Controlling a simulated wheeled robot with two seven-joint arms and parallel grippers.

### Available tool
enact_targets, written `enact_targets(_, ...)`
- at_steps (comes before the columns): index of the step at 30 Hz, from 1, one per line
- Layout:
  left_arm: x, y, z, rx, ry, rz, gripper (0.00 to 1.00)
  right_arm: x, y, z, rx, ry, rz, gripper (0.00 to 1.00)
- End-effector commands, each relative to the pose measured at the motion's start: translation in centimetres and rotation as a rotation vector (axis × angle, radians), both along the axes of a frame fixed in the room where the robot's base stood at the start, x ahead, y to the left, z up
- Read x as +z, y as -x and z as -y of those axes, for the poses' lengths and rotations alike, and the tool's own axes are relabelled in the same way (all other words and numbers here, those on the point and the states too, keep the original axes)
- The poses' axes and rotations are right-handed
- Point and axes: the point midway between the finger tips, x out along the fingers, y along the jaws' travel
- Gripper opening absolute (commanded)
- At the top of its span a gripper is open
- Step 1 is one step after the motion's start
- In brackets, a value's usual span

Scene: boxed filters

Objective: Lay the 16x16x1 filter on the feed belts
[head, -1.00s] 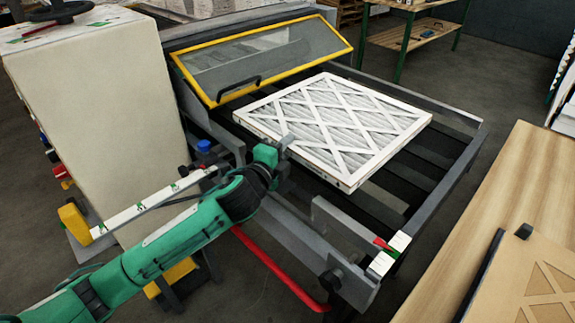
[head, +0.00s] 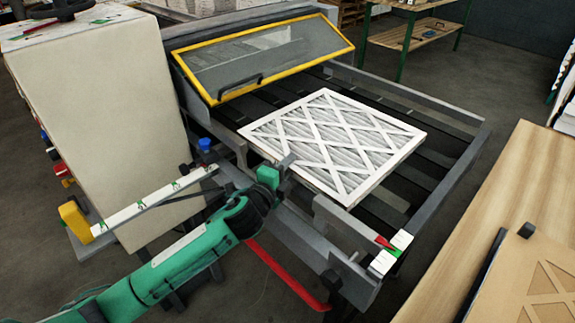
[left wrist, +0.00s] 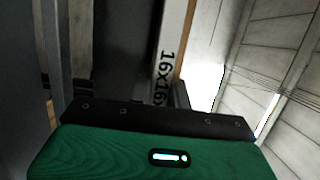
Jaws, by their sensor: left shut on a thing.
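The white-framed pleated filter (head: 336,140), with a lattice over its face, lies nearly flat over the dark feed belts (head: 385,210) of the machine. I cannot tell whether its whole underside touches them. My left gripper (head: 285,165) is at the filter's near left edge and is shut on it; the fingertips are partly hidden. In the left wrist view the filter's edge (left wrist: 168,70) shows the print "16x16", partly cut off by the gripper body. My right gripper is not in view.
A yellow-framed clear guard (head: 265,60) stands tilted behind the belts. Grey side rails (head: 455,160) border the belts. A beige cabinet (head: 100,120) is at the left, and a wooden table (head: 480,220) is at the right. A red bar (head: 285,275) runs below the front rail.

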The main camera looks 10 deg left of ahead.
Motion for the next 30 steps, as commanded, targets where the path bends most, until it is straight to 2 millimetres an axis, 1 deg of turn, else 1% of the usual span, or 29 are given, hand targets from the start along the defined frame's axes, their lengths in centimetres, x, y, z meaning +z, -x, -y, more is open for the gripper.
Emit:
enact_targets(1,-0.2,0.0,0.0,0.000,0.000,0.001,0.00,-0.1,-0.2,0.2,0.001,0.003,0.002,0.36)
enact_targets(2,-0.2,0.0,0.0,0.000,0.000,0.000,0.20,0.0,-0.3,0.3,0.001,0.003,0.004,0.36)
enact_targets(3,-0.2,0.0,0.0,0.000,0.000,0.000,0.28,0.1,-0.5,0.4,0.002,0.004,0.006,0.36)
enact_targets(5,-0.1,0.0,0.0,0.000,0.000,0.000,0.40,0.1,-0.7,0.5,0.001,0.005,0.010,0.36)
enact_targets(13,-0.1,0.0,0.0,0.000,0.000,0.000,0.40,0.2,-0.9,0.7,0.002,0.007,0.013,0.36)
enact_targets(17,0.8,0.0,0.0,0.000,-0.001,0.001,0.40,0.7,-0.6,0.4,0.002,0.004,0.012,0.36)
enact_targets(20,0.3,1.3,-0.4,-0.001,0.000,-0.002,0.40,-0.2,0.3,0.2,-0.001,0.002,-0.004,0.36)
enact_targets(22,0.2,2.5,-0.8,-0.001,-0.001,-0.002,0.40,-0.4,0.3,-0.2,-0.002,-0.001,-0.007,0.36)
enact_targets(26,0.2,5.3,-1.7,-0.001,-0.001,-0.001,0.40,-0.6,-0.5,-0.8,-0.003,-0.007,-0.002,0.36)
enact_targets(27,0.2,6.2,-1.9,-0.002,-0.001,-0.002,0.40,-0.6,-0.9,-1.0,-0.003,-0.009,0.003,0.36)
enact_targets(30,0.3,8.0,-2.6,0.000,-0.002,-0.002,0.40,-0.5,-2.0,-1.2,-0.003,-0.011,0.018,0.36)
